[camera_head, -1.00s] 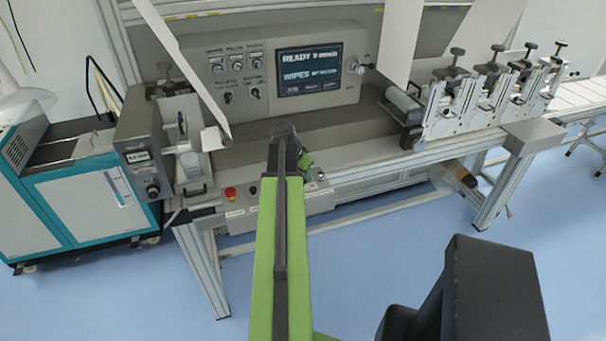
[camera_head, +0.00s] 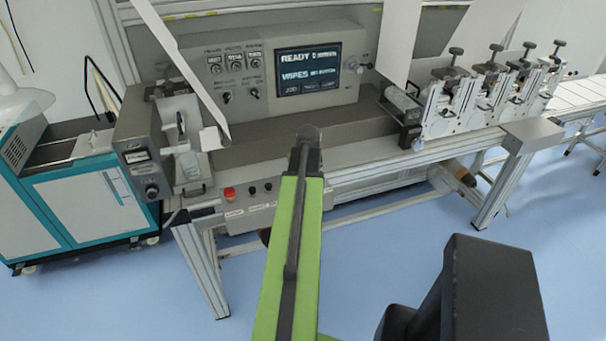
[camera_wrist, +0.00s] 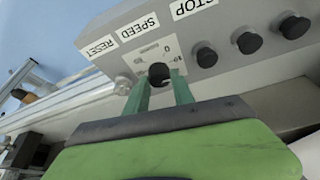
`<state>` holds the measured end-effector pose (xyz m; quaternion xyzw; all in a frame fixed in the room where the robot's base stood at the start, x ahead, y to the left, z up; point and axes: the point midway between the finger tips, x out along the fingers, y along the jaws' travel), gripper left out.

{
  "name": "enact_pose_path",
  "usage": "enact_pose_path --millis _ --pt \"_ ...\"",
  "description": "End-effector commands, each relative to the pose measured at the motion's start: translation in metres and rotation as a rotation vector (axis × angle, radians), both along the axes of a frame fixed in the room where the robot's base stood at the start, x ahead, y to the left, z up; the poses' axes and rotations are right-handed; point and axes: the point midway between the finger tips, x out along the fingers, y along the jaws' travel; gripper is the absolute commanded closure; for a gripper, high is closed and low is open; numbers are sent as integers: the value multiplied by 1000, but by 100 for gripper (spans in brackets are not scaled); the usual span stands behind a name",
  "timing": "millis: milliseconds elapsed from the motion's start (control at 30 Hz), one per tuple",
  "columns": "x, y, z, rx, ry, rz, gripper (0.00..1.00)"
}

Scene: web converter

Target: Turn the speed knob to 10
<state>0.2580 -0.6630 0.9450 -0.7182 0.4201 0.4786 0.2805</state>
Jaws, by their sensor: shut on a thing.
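The speed knob (camera_wrist: 159,74) is a black round knob on a pale dial plate (camera_wrist: 150,56) under the SPEED label in the wrist view. In the head view my green arm (camera_head: 295,235) reaches toward the front control box (camera_head: 235,212), and hides the knob and fingertips.
In the wrist view several black buttons (camera_wrist: 247,42) sit beside the knob, near STOP and RESET (camera_wrist: 100,48) labels. In the head view a red button (camera_head: 229,193) is on the box's left, and a lit screen (camera_head: 309,69) is behind. Blue floor is clear in front.

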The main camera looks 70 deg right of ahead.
Motion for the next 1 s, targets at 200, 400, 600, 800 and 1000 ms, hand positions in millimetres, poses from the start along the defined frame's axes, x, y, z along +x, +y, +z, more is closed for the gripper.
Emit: enact_pose_path --millis 200,400,600,800,1000 --pt "1 0 0 1 -2 108 100" --pt "0 0 0 1 -1 159 100" --pt "0 0 0 1 -1 174 100" --pt "0 0 0 3 -1 174 100" --pt "0 0 0 2 0 174 57"
